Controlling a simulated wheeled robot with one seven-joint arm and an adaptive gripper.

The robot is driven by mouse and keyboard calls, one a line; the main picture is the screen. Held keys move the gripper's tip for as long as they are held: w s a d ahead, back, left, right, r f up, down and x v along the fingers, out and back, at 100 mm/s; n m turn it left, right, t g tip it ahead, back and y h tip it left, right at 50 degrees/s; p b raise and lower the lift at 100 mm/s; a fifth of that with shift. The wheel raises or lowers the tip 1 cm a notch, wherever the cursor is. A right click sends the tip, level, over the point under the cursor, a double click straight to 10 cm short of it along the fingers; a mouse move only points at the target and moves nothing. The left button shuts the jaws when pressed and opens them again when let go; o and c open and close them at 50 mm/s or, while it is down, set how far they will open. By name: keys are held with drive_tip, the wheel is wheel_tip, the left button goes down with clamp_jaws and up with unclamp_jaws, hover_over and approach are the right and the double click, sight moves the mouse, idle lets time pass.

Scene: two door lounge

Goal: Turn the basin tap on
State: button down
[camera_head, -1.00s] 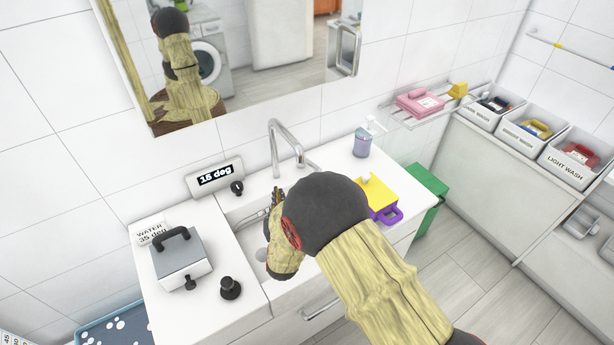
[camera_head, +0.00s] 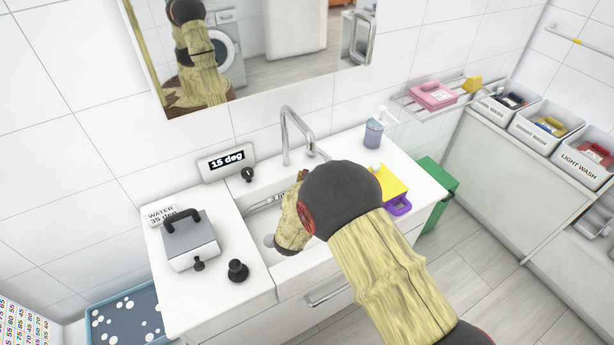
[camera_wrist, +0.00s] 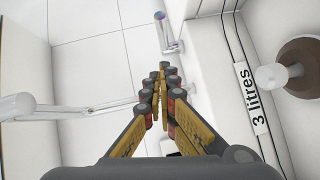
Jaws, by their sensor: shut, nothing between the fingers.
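The silver basin tap (camera_head: 285,135) stands at the back of the white sunken basin (camera_head: 258,224), its bent spout upright. A short metal piece (camera_head: 322,152) shows to its right, partly behind my arm. My gripper (camera_wrist: 161,78) is shut and empty in the wrist view, fingertips together. In the head view my arm hides most of it, over the basin and in front of the tap. The wrist view shows a metal tube (camera_wrist: 18,106) with a thin bar at left, and a metal piece with a bluish end (camera_wrist: 162,16) beyond the fingertips, apart from them. I cannot tell which tap part each is.
A "15 deg" display (camera_head: 227,161) and black knob (camera_head: 248,175) stand behind the basin. A grey lidded box (camera_head: 189,243) and black knob (camera_head: 238,270) are left. A soap bottle (camera_head: 373,134) and yellow-purple box (camera_head: 391,185) are right. A mirror (camera_head: 245,50) hangs above.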

sight(327, 159)
drive_tip(key=w+d+b, duration=0.1)
drive_tip(key=w, duration=0.2)
drive_tip(key=w+d+f, duration=0.1)
drive_tip(key=w, duration=0.2)
drive_tip(key=w+d+f+b, duration=0.1)
drive_tip(key=w, duration=0.3)
drive_tip(key=shift+d+b, duration=0.15)
drive_tip(key=shift+b, duration=0.2)
drive_tip(key=shift+r, duration=0.1)
drive_tip(key=d, duration=0.1)
drive_tip(key=w+d, duration=0.1)
drive_tip(key=d, duration=0.2)
drive_tip(key=shift+w+p, duration=0.4)
drive_tip(key=shift+s, duration=0.1)
